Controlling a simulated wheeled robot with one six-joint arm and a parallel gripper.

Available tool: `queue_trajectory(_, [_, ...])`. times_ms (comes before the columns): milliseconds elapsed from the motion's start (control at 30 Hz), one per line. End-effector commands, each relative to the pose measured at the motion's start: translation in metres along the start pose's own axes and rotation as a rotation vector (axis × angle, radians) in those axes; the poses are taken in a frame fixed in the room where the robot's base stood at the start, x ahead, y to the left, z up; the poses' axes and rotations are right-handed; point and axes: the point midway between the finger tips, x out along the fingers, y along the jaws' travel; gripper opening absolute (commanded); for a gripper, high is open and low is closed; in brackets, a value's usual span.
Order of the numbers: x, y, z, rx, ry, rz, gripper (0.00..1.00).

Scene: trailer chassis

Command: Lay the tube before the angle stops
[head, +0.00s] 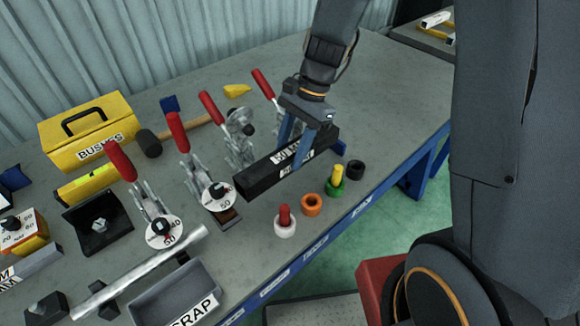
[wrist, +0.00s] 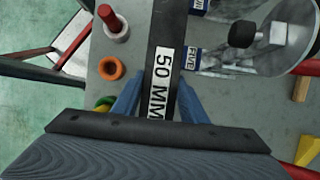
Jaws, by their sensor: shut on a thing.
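A long black square tube (head: 257,184) with white labels is held in my gripper (head: 291,154), whose blue fingers are shut across its middle. In the wrist view the tube (wrist: 166,40) runs up the picture between the fingers (wrist: 160,90), and its label reads "50 MM". The tube looks raised over the bench beside the toggle clamps; its exact height cannot be told. Small blue pieces, one marked "FIVE" (wrist: 193,58), show to its right in the wrist view. I cannot tell whether these are the angle stops.
Red-handled toggle clamps (head: 182,140) with numbered discs stand left of the tube. Coloured rings and pegs, including an orange ring (head: 311,204), line the front edge. A silver tube (head: 140,272), grey scrap bin (head: 178,290) and yellow box (head: 88,128) are further left.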

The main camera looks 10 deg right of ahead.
Motion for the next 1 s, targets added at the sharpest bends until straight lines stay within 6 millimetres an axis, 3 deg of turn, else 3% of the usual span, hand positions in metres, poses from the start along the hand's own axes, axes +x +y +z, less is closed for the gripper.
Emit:
queue_trajectory(600, [0.054,0.000,-0.023,0.001,0.000,0.000,0.00])
queue_trajectory(1000, [0.060,-0.001,-0.025,0.000,0.001,-0.002,0.00])
